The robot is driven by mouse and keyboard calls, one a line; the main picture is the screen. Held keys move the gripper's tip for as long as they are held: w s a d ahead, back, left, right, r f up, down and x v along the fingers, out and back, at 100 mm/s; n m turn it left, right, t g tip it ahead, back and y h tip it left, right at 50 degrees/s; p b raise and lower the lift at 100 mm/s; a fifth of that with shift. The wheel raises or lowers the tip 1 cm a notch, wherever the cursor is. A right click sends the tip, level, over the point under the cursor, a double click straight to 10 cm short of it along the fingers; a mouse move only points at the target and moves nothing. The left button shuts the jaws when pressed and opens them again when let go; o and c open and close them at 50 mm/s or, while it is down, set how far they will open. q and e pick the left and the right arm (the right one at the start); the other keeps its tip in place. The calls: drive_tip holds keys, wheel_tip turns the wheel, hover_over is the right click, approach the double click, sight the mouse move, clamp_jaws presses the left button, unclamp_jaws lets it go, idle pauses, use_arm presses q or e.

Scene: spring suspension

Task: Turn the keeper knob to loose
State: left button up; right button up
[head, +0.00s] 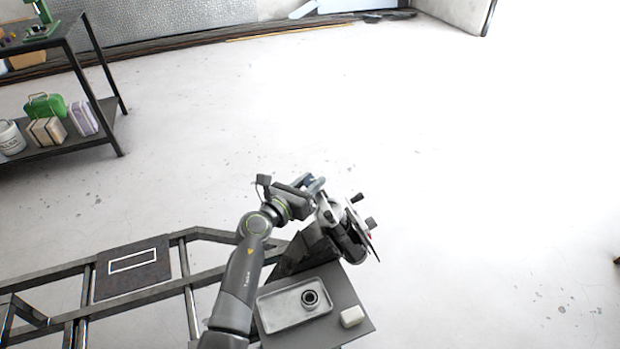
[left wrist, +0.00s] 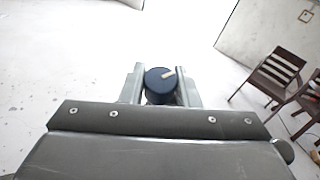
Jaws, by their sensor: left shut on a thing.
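The keeper knob (left wrist: 160,84) is a dark blue round knob with a pale pointer mark, seen in the left wrist view between my left gripper's fingers. The pointer is tilted up and to the right. My left gripper (left wrist: 160,90) is shut on the knob, with one finger on each side. In the head view my left gripper (head: 312,184) reaches the top of a spring suspension unit (head: 340,225), which is silver and black and leans on a dark stand. The knob is small and hard to make out there. My right gripper is not in view.
Below the unit is a grey stand top with a metal tray (head: 282,310) holding a dark ring (head: 310,299), and a white block (head: 352,316) beside it. A dark metal frame (head: 70,268) runs left. A shelf (head: 75,130) stands back left.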

use_arm(q)
drive_tip(key=o, duration=1)
drive_tip(key=shift+c, duration=0.2)
drive_tip(key=b+v, duration=0.1)
drive_tip(key=v, duration=1.6)
drive_tip(key=shift+s, duration=0.25)
drive_tip(key=shift+a, duration=0.1)
